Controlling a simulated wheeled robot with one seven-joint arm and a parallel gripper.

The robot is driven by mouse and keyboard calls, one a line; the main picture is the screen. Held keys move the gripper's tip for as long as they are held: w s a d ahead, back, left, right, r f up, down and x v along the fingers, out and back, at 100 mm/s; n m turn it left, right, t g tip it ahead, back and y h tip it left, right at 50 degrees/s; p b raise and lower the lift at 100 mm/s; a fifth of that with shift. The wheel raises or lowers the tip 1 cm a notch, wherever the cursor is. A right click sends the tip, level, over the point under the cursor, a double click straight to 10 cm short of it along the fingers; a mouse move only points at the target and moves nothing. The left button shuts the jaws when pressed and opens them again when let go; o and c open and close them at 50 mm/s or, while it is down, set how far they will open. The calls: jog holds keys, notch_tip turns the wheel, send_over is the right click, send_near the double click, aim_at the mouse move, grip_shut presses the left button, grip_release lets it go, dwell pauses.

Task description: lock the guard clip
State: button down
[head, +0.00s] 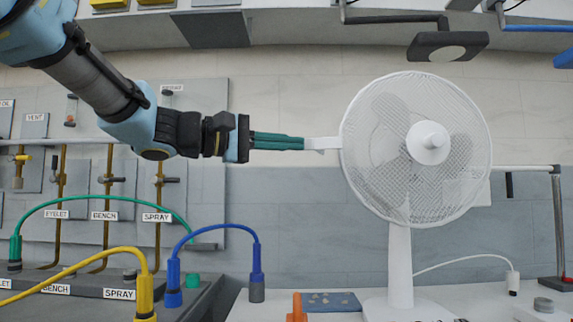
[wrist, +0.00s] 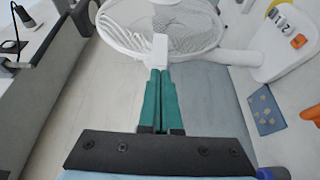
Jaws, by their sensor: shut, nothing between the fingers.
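A white fan (head: 400,262) stands upright on a white table at the right of the head view. Its round wire guard (head: 372,150) has a white guard clip (head: 322,144) sticking out from its left rim. My gripper (head: 302,143) points right at the clip, with its teal fingers closed together and nothing between them. In the wrist view my gripper's fingertips (wrist: 159,74) end right at the clip (wrist: 160,50). I cannot tell whether they touch it. The guard (wrist: 185,32) fills the top of that view. Whether the clip is locked does not show clearly.
A blue mat with small pieces (head: 318,308) and an orange object (head: 297,308) lie near the fan's base. Green (head: 100,198), blue (head: 212,228) and yellow (head: 70,262) hoses arch at the lower left. A dark lamp head (head: 430,46) hangs above the fan.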

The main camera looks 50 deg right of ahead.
jog(key=shift+s+b, duration=0.4)
jog(key=shift+s, duration=0.05)
dwell(1.2)
